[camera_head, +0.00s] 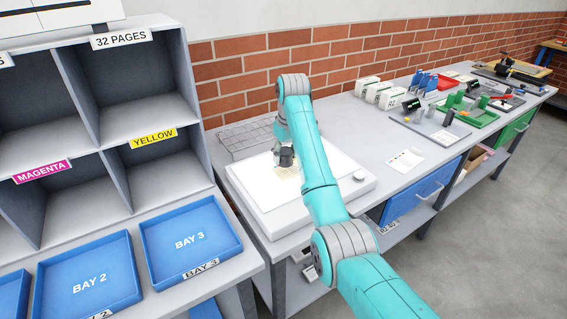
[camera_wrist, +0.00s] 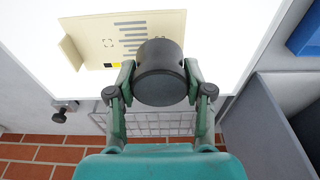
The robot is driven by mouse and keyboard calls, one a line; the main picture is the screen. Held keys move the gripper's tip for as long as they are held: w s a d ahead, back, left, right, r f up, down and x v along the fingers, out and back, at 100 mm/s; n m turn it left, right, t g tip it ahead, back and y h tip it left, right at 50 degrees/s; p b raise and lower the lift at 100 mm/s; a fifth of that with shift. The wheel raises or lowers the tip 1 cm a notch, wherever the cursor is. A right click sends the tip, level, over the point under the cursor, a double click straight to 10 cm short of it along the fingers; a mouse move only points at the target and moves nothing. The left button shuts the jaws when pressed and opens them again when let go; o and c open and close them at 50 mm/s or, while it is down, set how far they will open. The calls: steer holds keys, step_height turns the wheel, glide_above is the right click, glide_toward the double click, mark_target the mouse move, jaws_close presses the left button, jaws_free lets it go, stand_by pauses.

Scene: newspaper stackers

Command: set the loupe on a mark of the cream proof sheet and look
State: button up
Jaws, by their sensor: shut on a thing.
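My gripper (camera_wrist: 160,84) is shut on the loupe (camera_wrist: 160,70), a dark grey cylinder. The cream proof sheet (camera_wrist: 90,35) lies on the white lit surface beyond the loupe in the wrist view. It carries grey bars, corner marks and small black and yellow patches, and its left edge is folded up. The loupe covers the sheet's near right part; I cannot tell whether it touches the sheet. In the head view the gripper (camera_head: 285,160) is over the light table (camera_head: 260,203), with a bit of the cream sheet (camera_head: 288,174) showing below it.
A wire rack (camera_head: 245,138) lies behind the light table. Grey shelves (camera_head: 150,112) and blue bay trays (camera_head: 190,240) stand at left. To the right the bench holds a white paper (camera_head: 405,160), white boxes (camera_head: 380,95), a grey tray (camera_head: 430,128) and a green tray (camera_head: 470,112).

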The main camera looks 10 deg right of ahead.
mark_target(285, 163)
steer(key=shift+f, duration=1.75)
steer(key=shift+f, duration=0.15)
steer(key=o, duration=1.2)
steer(key=shift+c, duration=0.2)
